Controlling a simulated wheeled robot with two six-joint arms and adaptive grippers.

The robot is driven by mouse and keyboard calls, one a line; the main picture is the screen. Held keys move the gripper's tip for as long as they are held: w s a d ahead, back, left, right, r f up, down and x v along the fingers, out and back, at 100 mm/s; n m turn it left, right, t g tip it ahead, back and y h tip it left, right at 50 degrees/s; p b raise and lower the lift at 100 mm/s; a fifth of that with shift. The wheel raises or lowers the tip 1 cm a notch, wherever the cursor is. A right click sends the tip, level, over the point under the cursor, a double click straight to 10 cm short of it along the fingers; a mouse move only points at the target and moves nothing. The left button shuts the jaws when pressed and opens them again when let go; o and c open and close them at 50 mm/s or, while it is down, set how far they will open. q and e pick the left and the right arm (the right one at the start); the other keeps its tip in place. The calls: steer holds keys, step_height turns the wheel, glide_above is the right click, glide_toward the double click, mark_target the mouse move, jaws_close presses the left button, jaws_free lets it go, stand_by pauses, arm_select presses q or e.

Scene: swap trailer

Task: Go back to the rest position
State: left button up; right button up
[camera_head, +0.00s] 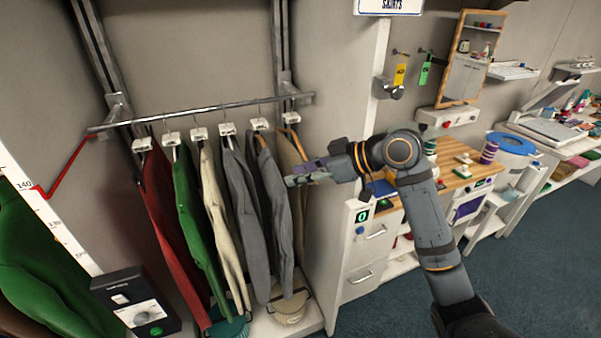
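My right arm comes in from the lower right and bends left at its elbow. My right gripper (300,174) points left in front of the right end of a clothes rail (215,108). It overlaps the tan garment (291,150) in the picture, and I cannot tell whether it touches it. Its fingers are seen from the side, so I cannot tell if they are open or shut. My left gripper is not in view.
Red (170,220), green (190,205), cream (220,225) and grey (240,200) garments hang on the rail. A drawer cabinet (365,255) and wooden-topped counter (455,178) stand behind my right arm. A black control box (135,300) is at lower left. Blue floor (560,260) is clear at right.

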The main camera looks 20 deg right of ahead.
steer(key=s+d+f+m+h, duration=0.1)
steer(key=s+f+m+h, duration=0.1)
steer(key=f, duration=0.6)
steer(key=s+f+m+h, duration=0.2)
steer(key=f, duration=0.7)
steer(key=s+d+f+m+g+h, duration=0.2)
steer(key=s+d+f+m+h, duration=0.15)
steer(key=s+f, duration=0.5)
steer(key=s+d+f+m+g+h, duration=0.25)
steer(key=s+d+f, duration=0.35)
steer(key=s, duration=0.4)
steer(key=s+d+f+b, duration=0.1)
steer(key=s+f+b, duration=0.15)
steer(key=f, duration=1.45)
steer(key=s+d+f+b, duration=0.1)
steer(key=s+f+b, duration=0.15)
steer(key=f, duration=1.35)
arm_select(q)
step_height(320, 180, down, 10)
steer(key=b, duration=0.4)
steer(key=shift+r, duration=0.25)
arm_select(e)
steer(key=s+f+g, duration=0.1)
steer(key=s+f, duration=1.5)
steer(key=f, duration=0.1)
steer(key=shift+s+d+f+g+h, duration=0.25)
steer(key=shift+d+f+g+h, duration=0.1)
steer(key=shift+d+f, duration=0.1)
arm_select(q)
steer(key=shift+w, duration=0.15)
